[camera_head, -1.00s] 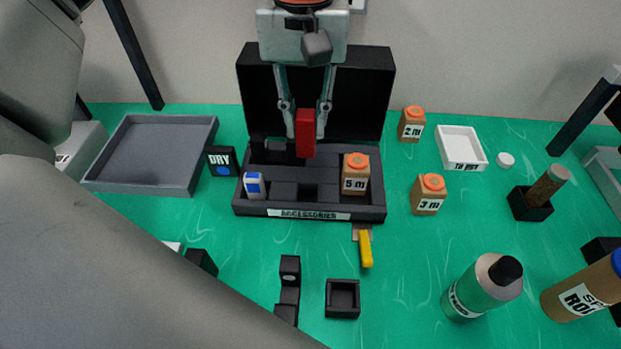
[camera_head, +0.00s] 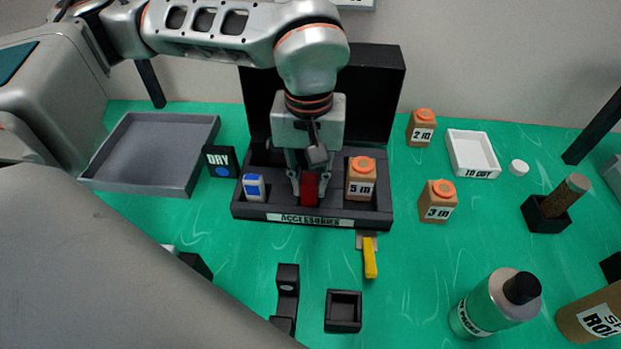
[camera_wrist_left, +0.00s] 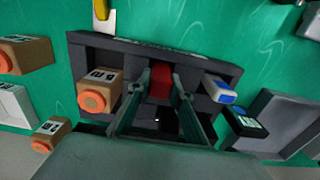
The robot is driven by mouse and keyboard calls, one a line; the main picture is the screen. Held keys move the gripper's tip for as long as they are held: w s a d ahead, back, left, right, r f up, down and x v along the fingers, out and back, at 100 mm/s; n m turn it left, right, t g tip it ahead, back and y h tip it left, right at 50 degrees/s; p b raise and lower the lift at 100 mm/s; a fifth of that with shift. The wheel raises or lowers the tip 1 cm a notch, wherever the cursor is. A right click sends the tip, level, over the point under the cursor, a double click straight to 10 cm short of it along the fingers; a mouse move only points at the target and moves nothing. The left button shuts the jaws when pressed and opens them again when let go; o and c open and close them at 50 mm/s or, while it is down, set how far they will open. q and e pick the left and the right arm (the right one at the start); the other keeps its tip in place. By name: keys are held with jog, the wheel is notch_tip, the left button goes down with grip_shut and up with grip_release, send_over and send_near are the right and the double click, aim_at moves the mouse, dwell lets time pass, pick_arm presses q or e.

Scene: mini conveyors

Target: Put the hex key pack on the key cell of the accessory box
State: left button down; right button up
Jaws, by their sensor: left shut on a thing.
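The accessory box (camera_head: 378,218) is black, with an open lid behind and an ACCESSORIES label in front. My left gripper (camera_head: 309,178) points down into it, shut on the red hex key pack (camera_head: 309,192). The pack is upright, low in the front middle of the box, between a white-and-blue block and the 5 m box. In the left wrist view the red pack (camera_wrist_left: 160,80) shows between the fingers. I cannot tell whether it touches the cell floor; its lower end and the cell are hidden. My right gripper is not in view.
The 5 m box (camera_head: 361,180) stands close right of the gripper, the white-and-blue block (camera_head: 254,187) to its left. A DRY sign (camera_head: 221,161) and grey tray (camera_head: 152,188) lie left. A yellow-handled tool (camera_head: 370,259) lies in front.

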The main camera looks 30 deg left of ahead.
pick_arm(q)
jog(key=shift+r, duration=0.1)
jog(key=shift+f, duration=0.2)
jog(key=c, duration=1.8)
grip_release()
jog(key=shift+r, duration=0.1)
